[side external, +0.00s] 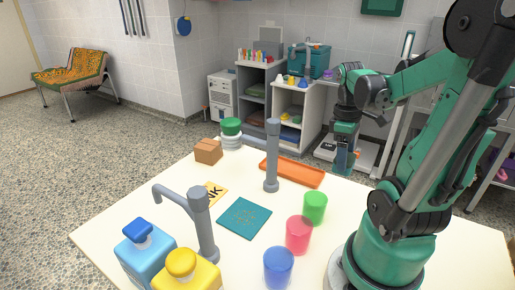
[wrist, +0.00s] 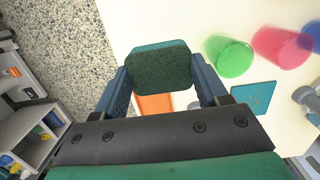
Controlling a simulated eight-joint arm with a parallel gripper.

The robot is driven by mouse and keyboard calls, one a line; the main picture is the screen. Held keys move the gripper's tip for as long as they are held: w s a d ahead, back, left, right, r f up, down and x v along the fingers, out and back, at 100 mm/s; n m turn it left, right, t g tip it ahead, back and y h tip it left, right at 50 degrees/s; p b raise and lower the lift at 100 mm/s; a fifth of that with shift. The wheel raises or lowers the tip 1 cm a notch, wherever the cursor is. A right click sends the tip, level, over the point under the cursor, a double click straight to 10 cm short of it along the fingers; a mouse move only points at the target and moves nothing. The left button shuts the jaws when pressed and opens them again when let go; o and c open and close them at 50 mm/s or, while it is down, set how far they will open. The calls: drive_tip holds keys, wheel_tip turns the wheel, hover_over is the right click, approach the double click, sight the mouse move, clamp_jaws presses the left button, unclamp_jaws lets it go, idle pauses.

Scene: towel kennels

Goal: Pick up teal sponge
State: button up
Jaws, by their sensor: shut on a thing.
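My gripper (wrist: 160,74) is shut on the teal sponge (wrist: 158,64), which sits between the two blue fingers in the wrist view. The sponge has a teal edge and a dark green rough face. In the side external view my gripper (side external: 343,158) hangs beyond the far right edge of the white table, to the right of the orange tray. The sponge is hard to tell from the fingers there. In the wrist view the sponge partly covers the orange tray (wrist: 153,105).
The white table (side external: 165,205) holds a flat teal mat (side external: 245,218), green (side external: 315,208), red (side external: 299,235) and blue (side external: 279,268) cups, and a brown box (side external: 208,151). Grey faucet-like posts (side external: 271,155) rise from it. A shelf unit (side external: 290,110) stands behind.

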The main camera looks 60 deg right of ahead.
wheel_tip(320, 180, up, 11)
drive_tip(key=shift+r, duration=0.15)
idle(0.4)
drive_tip(key=o, duration=0.4)
drive_tip(key=shift+r, duration=0.1)
drive_tip(key=c, duration=0.3)
